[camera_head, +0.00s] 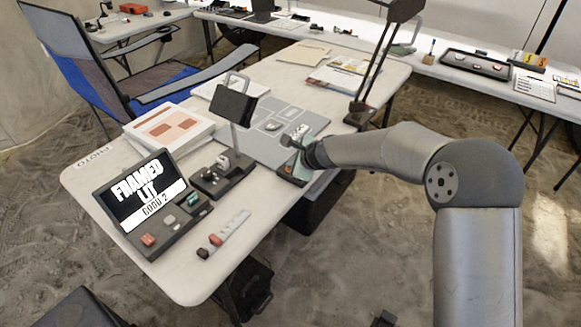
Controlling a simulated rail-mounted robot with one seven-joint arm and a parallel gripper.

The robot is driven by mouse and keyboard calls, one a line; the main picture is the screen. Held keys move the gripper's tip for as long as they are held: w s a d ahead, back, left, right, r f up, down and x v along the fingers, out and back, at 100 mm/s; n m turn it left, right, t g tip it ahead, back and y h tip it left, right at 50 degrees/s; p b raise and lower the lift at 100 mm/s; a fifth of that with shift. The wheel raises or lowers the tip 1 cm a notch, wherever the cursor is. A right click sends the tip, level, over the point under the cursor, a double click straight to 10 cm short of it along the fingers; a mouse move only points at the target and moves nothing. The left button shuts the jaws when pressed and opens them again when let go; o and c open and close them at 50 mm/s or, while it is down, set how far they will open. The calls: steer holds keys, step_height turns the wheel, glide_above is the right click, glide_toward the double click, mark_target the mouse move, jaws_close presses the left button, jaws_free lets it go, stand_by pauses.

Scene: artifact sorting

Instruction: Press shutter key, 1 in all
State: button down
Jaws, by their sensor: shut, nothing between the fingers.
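The photo console (170,240) stands at the near left of the table, its screen (142,188) reading "FRAMED LIT GOOD 2". On its sloping front are a red key (148,240), a grey key (169,219) and a teal key (193,200). I cannot read any labels, so which one is the shutter key is not clear. My gripper (298,146) is shut and empty, at the right edge of the table by the grey mat (262,148). It is well to the right of the console and apart from its keys. Its fingertips are small and partly unclear.
A dark stand with a raised panel (233,107) is behind the console. A scale bar (232,232) with small red and dark pieces lies to its right. A small dark device (292,170) lies under my gripper. A lamp (375,70) and papers (340,75) are farther back.

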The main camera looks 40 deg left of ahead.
steer(key=shift+r+p, duration=0.75)
steer(key=shift+r, duration=0.1)
steer(key=shift+r+p, duration=2.15)
steer(key=shift+r, duration=0.4)
